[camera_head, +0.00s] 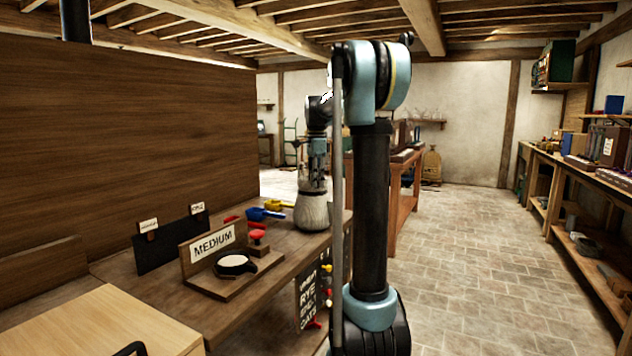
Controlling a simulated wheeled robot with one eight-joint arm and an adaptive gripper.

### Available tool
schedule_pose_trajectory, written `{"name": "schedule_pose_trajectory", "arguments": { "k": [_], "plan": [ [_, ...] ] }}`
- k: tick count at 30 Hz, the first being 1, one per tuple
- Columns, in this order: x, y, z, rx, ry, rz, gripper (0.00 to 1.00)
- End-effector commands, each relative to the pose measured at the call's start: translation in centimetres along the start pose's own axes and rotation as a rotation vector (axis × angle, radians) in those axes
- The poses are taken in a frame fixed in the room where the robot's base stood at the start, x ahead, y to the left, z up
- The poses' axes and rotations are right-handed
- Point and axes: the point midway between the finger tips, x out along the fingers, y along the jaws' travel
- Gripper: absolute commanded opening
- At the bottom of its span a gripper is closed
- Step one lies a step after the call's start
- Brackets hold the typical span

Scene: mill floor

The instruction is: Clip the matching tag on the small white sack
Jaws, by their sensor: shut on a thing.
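The small white sack (313,213) stands upright near the far right end of the wooden bench and looks pale grey. My gripper (314,187) points down at the sack's neck, directly over its body. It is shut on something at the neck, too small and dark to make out. I cannot tell whether that is a tag or the sack's neck itself. A black board (308,297) with white grain names, RYE and OATS among them, hangs on the bench's front side. Small coloured tags, red and yellow, show along its right edge, partly behind my arm.
Blue and yellow scoops (265,211) lie left of the sack. A tall wooden panel (120,150) walls the bench's left. The stone floor (480,270) at right is clear.

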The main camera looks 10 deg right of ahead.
Motion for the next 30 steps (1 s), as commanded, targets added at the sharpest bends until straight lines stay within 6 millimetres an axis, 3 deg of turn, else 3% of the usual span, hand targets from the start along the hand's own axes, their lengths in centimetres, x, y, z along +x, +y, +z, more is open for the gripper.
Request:
{"name": "schedule_pose_trajectory", "arguments": {
  "k": [7,8,10,23,30],
  "plan": [
    [0.0,0.0,0.0,0.000,0.000,0.000,0.05],
    [0.0,0.0,0.0,0.000,0.000,0.000,0.28],
    [0.0,0.0,0.0,0.000,0.000,0.000,0.44],
    [-0.5,0.0,0.0,0.000,0.000,0.000,0.44],
    [-3.8,0.0,0.0,0.000,0.000,0.000,0.44]
  ]
}}
